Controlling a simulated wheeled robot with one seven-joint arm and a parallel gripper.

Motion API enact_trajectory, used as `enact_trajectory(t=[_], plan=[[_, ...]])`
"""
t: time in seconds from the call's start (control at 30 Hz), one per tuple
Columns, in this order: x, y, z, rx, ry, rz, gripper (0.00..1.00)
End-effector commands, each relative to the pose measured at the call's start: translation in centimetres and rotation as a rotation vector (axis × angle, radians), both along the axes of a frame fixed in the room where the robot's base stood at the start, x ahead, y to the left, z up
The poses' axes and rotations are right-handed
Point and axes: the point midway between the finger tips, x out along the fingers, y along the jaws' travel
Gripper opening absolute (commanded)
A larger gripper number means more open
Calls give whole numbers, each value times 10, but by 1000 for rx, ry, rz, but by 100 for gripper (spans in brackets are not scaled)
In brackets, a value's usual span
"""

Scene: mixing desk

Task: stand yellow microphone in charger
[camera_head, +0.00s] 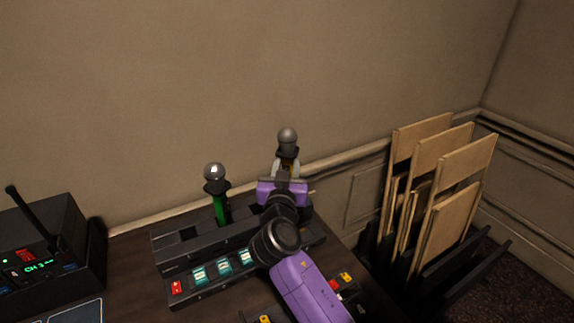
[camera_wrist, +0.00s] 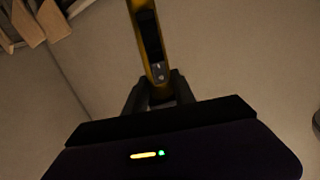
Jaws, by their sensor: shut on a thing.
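The yellow microphone (camera_wrist: 157,68) is upright between the fingers of my gripper (camera_wrist: 158,92) in the wrist view. In the head view its grey ball head (camera_head: 287,137) shows above my gripper (camera_head: 286,168), and most of its body is hidden behind my purple wrist. The black charger (camera_head: 165,250) lies below on the desk, with open slots on its top. My gripper is over the charger's right part. I cannot tell whether the microphone's lower end is in a slot or above it.
A green microphone (camera_head: 221,206) stands in the charger, left of my gripper. A black radio receiver (camera_head: 40,242) with an antenna is at the desk's left. The wall is close behind the desk.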

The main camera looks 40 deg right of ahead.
Motion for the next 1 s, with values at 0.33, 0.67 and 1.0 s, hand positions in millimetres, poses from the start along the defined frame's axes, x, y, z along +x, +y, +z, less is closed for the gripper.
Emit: enact_trajectory(t=[0.33,0.67,1.0], plan=[[0,0,-7,-1,-2,0,0],[0,0,-13,-2,-3,0,0],[0,0,-20,-1,-2,0,0]])
